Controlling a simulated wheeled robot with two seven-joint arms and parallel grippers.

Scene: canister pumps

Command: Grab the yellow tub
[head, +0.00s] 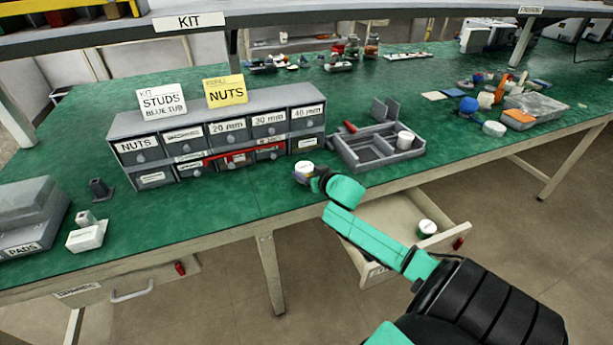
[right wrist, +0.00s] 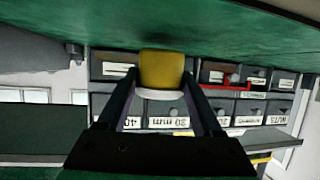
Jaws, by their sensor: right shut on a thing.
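The yellow tub (right wrist: 162,72) has a white lid and sits between the two fingers of my right gripper (right wrist: 160,95) in the right wrist view, which shows the scene upside down. In the head view the white-lidded tub (head: 304,168) is at the front of the green bench, just right of the grey drawer cabinet. My right gripper (head: 312,182) is shut on it from the front right. I cannot tell whether the tub touches the bench. My left gripper is not in view.
The grey drawer cabinet (head: 222,130) stands close behind and left. A grey divided tray (head: 372,148) holding a white-lidded tub (head: 405,139) is to the right. Below the bench an open drawer (head: 385,222) holds another tub (head: 427,228).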

